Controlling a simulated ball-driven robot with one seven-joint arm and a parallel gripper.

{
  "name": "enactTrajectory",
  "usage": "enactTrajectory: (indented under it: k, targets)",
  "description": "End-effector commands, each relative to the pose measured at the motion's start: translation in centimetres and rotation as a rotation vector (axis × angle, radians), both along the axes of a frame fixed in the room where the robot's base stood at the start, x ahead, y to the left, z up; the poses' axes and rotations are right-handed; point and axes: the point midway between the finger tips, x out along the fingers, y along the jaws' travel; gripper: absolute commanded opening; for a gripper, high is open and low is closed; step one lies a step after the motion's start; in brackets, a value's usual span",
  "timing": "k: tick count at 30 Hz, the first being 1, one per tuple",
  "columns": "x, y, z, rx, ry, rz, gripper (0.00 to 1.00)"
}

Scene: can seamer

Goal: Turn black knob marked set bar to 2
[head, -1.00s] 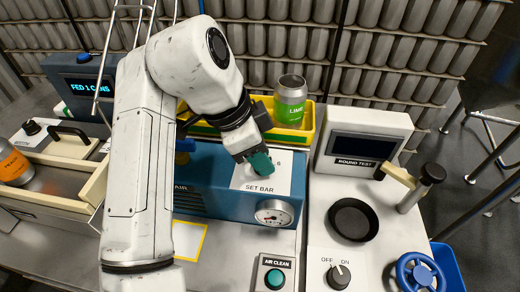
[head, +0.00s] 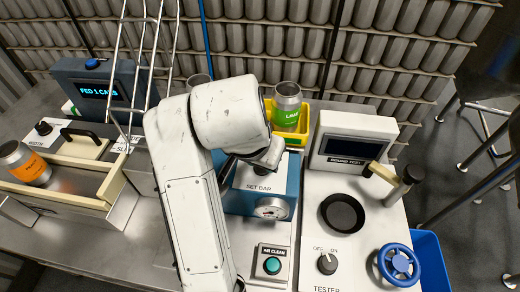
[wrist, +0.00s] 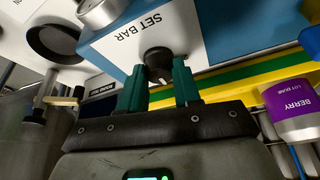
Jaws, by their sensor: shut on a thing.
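The black set bar knob (wrist: 157,60) sits on a white plate lettered SET BAR (wrist: 135,32), on the face of a blue box (head: 236,202). In the wrist view my gripper (wrist: 160,82) has its two green fingers on either side of the knob, shut on it. The knob's pointer and most of its scale numbers are hidden, so I cannot read its setting. A round gauge (head: 271,208) sits on the box below the plate.
A green air clean button (head: 272,265) and a tester panel with a black off/on knob (head: 326,264) and blue handwheel (head: 399,263) lie in front. A lime can (head: 287,105) stands in a yellow tray behind. A berry can (wrist: 291,108) shows in the wrist view.

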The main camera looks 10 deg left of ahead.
Motion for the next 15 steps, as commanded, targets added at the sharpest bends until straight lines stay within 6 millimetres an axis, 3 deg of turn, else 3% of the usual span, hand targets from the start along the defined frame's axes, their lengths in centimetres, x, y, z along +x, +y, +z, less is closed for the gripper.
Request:
enactTrajectory:
  k: [15]
  targets:
    - [-0.03, -0.48, 0.62, -0.001, 0.001, 0.489, 0.02]
